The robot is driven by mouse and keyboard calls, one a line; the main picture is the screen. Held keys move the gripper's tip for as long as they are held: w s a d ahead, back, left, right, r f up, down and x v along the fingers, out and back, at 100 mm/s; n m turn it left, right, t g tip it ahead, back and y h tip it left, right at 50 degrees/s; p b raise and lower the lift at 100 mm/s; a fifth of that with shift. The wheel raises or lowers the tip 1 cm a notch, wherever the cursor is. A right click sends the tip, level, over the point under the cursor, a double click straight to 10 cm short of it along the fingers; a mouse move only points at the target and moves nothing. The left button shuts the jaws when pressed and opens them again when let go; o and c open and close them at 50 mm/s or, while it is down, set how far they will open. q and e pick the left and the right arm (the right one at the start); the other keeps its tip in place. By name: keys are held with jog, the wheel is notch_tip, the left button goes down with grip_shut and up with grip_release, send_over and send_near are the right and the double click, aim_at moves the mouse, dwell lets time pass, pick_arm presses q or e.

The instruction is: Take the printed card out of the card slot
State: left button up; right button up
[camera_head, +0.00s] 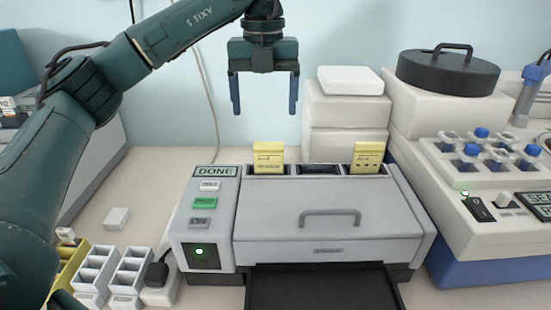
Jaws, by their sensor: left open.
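My left gripper (264,108) is open and empty, its two blue fingers pointing down, high above the back of a grey machine (325,250). Below it, a yellow card-like piece (268,157) stands upright in the left opening along the machine's back edge. A second yellow piece (367,157) with dark marks stands in the right opening. The middle opening (320,169) looks empty. I cannot tell whether either yellow piece is the printed card or which opening is the card slot. My right gripper is not in view.
The machine's display (215,171) reads DONE; a black tray (320,290) sticks out in front. White boxes (345,110) stand behind right. A white device with blue-capped vials (500,215) stands at right. White racks (130,270) stand at front left.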

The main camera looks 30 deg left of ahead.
pick_arm(q)
jog(key=b, duration=0.1)
send_over(269, 156)
jog(key=f, duration=0.4)
jog(key=a+f, duration=0.1)
jog(key=f, duration=0.1)
jog(key=shift+f, duration=0.2)
jog(key=shift+d+f, duration=0.1)
jog(key=shift+f, duration=0.3)
jog(key=f, duration=0.3)
jog(key=shift+w+d+f+p, duration=0.15)
jog(key=shift+d+f+p, duration=0.05)
jog(key=shift+f+p, duration=0.1)
jog(key=shift+f, duration=0.6)
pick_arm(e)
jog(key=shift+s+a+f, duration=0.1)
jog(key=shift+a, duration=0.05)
pick_arm(q)
jog(key=shift+c, duration=0.3)
jog(key=c, duration=1)
